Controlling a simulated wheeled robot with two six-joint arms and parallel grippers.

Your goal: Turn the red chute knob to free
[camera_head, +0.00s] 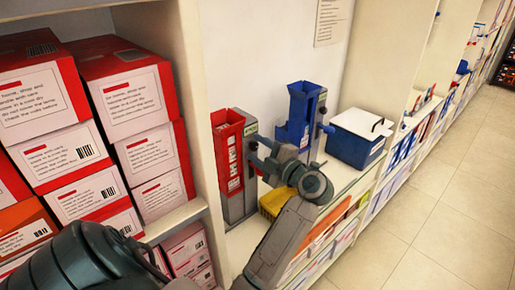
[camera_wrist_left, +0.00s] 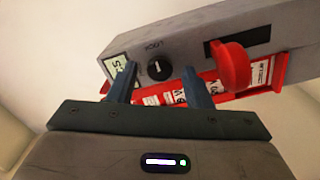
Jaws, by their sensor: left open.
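The red chute (camera_head: 229,150) is a red bin on a grey housing (camera_head: 240,204), standing on the shelf in the head view. In the left wrist view the housing (camera_wrist_left: 185,35) shows upside down with a small black knob (camera_wrist_left: 158,68) bearing a white mark. A red rounded part (camera_wrist_left: 233,66) sticks out to the right of the knob, and the red bin (camera_wrist_left: 268,73) shows behind. My left gripper (camera_head: 256,158) is open at the housing's right side. In its wrist view the fingers (camera_wrist_left: 160,85) stand on either side below the knob; contact cannot be told.
A blue chute (camera_head: 301,112) stands to the right on the same shelf, with a blue box with a white lid (camera_head: 358,136) beyond it. A yellow item (camera_head: 272,203) lies by my arm. Red and white boxes (camera_head: 130,100) fill the left shelves. The floor (camera_head: 440,220) at right is clear.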

